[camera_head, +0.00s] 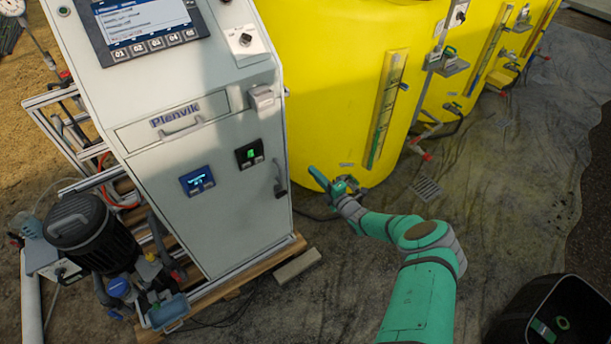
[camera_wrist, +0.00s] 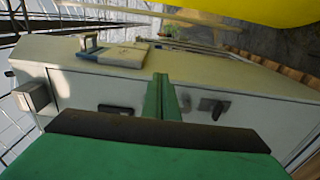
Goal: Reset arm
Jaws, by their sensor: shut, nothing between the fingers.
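My green arm reaches up from the lower right in the head view, and my gripper (camera_head: 330,183) is in front of the base of the nearest yellow tank. In the wrist view my gripper (camera_wrist: 161,90) shows its two green fingers close together, with nothing between them. It points toward the grey control cabinet (camera_head: 215,200), which fills much of the wrist view (camera_wrist: 240,80). The gripper appears apart from the cabinet, though the exact gap is hard to judge.
Several yellow tanks (camera_head: 340,80) stand behind my gripper, with valves along their right sides. A black pump motor (camera_head: 88,228) and pipes stand left of the cabinet. The cabinet rests on a wooden pallet (camera_head: 240,278). Sheeted floor (camera_head: 510,190) lies open at right.

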